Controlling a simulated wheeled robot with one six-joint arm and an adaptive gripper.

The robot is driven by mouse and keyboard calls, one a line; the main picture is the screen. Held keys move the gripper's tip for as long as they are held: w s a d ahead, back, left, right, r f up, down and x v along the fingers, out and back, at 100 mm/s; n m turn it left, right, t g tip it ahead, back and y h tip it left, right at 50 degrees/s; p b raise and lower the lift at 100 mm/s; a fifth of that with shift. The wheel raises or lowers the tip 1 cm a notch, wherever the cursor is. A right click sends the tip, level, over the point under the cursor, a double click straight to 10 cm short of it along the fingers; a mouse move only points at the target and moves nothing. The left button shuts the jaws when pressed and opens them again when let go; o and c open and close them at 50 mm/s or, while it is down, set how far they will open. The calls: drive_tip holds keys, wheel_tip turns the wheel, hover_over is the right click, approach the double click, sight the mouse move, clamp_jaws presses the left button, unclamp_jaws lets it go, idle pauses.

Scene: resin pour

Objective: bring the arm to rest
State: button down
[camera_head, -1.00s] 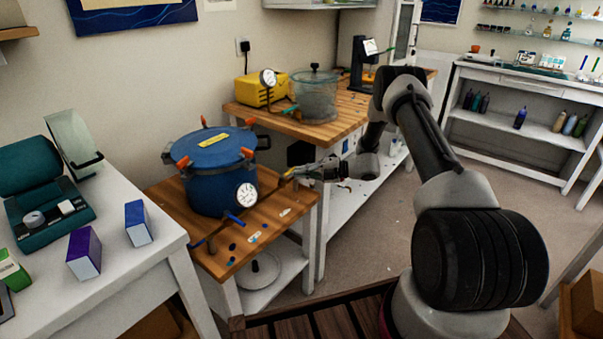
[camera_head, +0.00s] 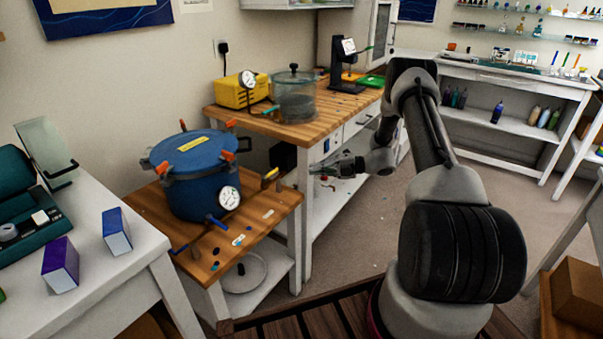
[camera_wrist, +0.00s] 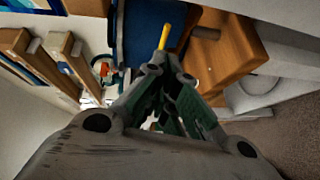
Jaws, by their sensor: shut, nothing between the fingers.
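My gripper (camera_head: 318,169) is shut and empty in the head view. It hangs in the air to the right of the blue pressure pot (camera_head: 195,178), level with the pot's wooden bench, and looks clear of it. My arm bends at the elbow above and reaches back to the left. In the wrist view my gripper (camera_wrist: 165,75) has its fingers drawn together, with the blue pot (camera_wrist: 138,35) and its yellow-tipped handle (camera_wrist: 164,36) beyond the tips.
A wooden workbench (camera_head: 300,134) behind carries a yellow pump (camera_head: 240,93) and a clear chamber (camera_head: 294,97). A white table (camera_head: 110,262) with boxes stands at the left. White shelves (camera_head: 520,113) stand at the back right. The floor between is open.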

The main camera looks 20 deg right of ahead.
drive_tip(key=s+d+f+n+g+h, duration=0.1)
drive_tip(key=s+f+n+g+h, duration=0.15)
drive_tip(key=s+f+n, duration=0.4)
drive_tip(key=s+d+r+n+g+h, duration=0.15)
drive_tip(key=s+r+n+g, duration=0.3)
drive_tip(key=s+n, duration=0.55)
drive_tip(key=s+r+n+t+h, duration=0.2)
drive_tip(key=s+r+n+h, duration=0.1)
drive_tip(key=s+r+n, duration=0.5)
drive_tip(key=s+r+n+t+h, duration=0.1)
drive_tip(key=s+r+n+h, duration=0.3)
drive_tip(key=s+r+n, duration=0.4)
drive_tip(key=s+r+n+t+h, duration=0.2)
drive_tip(key=s+r+n, duration=0.6)
drive_tip(key=r, duration=1)
drive_tip(key=shift+s+a+r+n+t+h, duration=0.3)
drive_tip(key=shift+n+h, duration=0.35)
drive_tip(key=shift+h, duration=0.55)
